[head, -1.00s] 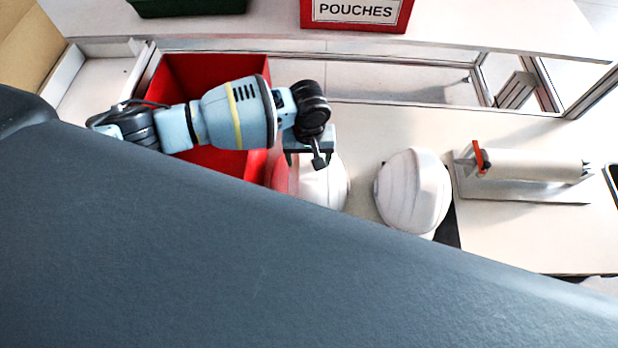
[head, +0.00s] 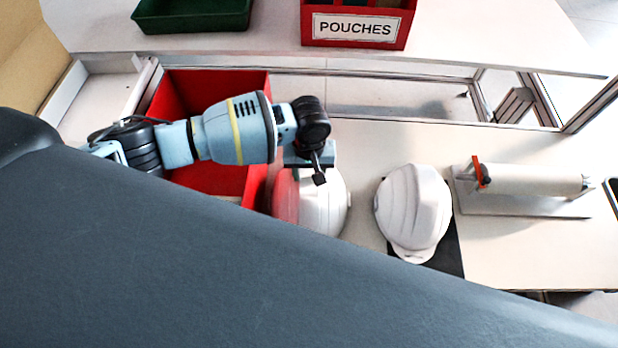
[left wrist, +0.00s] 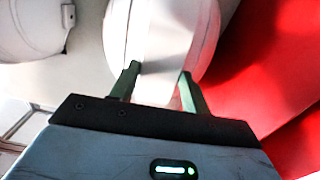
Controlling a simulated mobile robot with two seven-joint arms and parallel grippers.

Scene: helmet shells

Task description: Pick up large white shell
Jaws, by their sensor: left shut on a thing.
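A white helmet shell (head: 323,203) rests on the light table beside the red bin, with a reddish tint on its bin side. My left gripper (head: 316,172) is at the far upper edge of this shell. In the left wrist view, the fingers (left wrist: 160,86) sit either side of a raised band of the shell (left wrist: 165,40), shut on it. A second white shell (head: 413,208) lies to the right, partly over a black mat. Part of it also shows in the left wrist view (left wrist: 30,28). I cannot tell which shell is larger. My right gripper is not in view.
The open red bin (head: 212,88) stands left of the held shell, under my left arm. A white roll on a holder (head: 525,186) is at the right. A red POUCHES box (head: 357,30) and a green tray (head: 190,14) stand on the back shelf. My dark body covers the lower left.

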